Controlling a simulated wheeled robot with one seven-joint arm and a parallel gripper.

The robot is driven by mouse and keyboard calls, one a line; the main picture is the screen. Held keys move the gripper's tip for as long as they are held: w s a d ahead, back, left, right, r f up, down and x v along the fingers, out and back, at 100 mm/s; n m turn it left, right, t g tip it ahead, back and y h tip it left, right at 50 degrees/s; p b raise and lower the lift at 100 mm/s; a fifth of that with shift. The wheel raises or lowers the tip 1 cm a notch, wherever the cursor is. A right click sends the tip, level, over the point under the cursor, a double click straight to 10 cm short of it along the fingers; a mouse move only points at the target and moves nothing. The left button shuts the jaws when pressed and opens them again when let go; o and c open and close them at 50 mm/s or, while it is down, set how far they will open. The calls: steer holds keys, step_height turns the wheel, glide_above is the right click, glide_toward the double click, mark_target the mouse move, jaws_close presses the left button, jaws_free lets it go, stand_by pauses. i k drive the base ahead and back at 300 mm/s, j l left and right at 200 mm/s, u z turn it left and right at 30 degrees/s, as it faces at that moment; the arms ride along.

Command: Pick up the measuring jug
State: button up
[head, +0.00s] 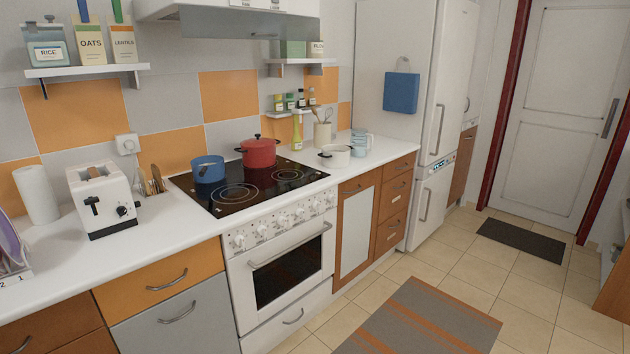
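A small clear, bluish jug (360,145) with a handle on its right stands upright on the white worktop to the right of the stove, near the fridge. It appears to be the measuring jug; its markings are too small to read. A white pot (335,157) stands just to its front left, and a utensil holder (323,135) stands behind it to the left. My gripper is not in view.
The stove (280,255) carries a blue pot (208,170) and a red pot (258,153). A toaster (101,200) stands on the left worktop. A striped rug (420,322) lies on the open tiled floor. The fridge (425,100) stands right of the worktop.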

mark_target(358, 136)
steer(key=i, duration=2.45)
steer(key=i+z, duration=0.15)
steer(key=i, duration=0.3)
steer(key=i+j+z, duration=0.15)
steer(key=i, duration=0.25)
steer(key=i+j+z, duration=0.15)
steer(key=i, duration=0.3)
